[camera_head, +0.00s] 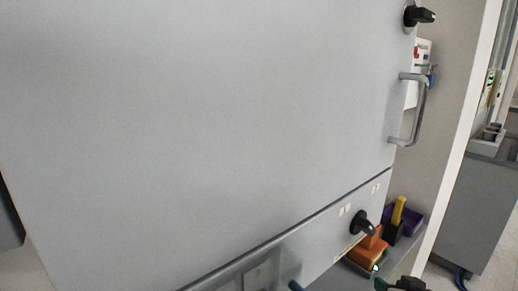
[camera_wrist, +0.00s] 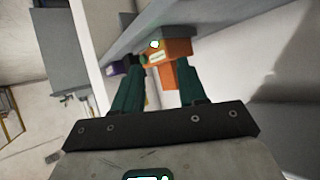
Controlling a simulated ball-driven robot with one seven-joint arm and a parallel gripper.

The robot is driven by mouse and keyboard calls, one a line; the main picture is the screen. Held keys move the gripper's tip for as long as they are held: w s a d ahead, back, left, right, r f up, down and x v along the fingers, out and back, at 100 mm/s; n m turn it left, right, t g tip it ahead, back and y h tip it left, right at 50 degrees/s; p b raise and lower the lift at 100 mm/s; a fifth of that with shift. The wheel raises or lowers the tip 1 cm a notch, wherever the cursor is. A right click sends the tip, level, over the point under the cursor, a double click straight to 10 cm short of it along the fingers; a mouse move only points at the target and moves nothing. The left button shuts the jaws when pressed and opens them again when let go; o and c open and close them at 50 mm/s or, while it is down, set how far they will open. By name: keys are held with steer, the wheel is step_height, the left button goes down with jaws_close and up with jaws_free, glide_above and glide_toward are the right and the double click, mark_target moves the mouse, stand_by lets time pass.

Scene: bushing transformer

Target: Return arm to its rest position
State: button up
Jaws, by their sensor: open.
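My gripper (camera_wrist: 156,82) shows in the wrist view as two dark green fingers on a dark bar. The fingers are apart, and nothing is clasped between them. An orange block-shaped object (camera_wrist: 180,49) with a pale label is beyond the fingertips; I cannot tell the exact gap. In the head view a dark part with a green edge (camera_head: 402,284) at the bottom right edge looks like my gripper, mostly cut off. The same view shows an orange object (camera_head: 366,252) on a shelf above it. The rest of my arm is hidden.
A large grey panel (camera_head: 200,120) with a metal handle (camera_head: 419,110) and black knobs (camera_head: 361,222) fills most of the head view. A purple bin (camera_head: 412,220) and a yellow-handled item (camera_head: 398,211) sit near the orange object. A grey cabinet (camera_head: 474,212) stands at right.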

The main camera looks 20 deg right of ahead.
steer(key=s+a+f+n+g+y, duration=0.3)
steer(key=s+a+f+g, duration=0.2)
steer(key=s+a+f, duration=0.65)
steer(key=s+a+f+n+g+y, duration=0.1)
steer(key=s+a+f+n+g, duration=0.1)
steer(key=s+f+g, duration=0.2)
steer(key=s+f, duration=0.3)
steer(key=s, duration=0.5)
steer(key=shift+a+f+n+g+y, duration=0.25)
steer(key=shift+f+n+g+y, duration=0.05)
steer(key=shift+f+n+y, duration=0.1)
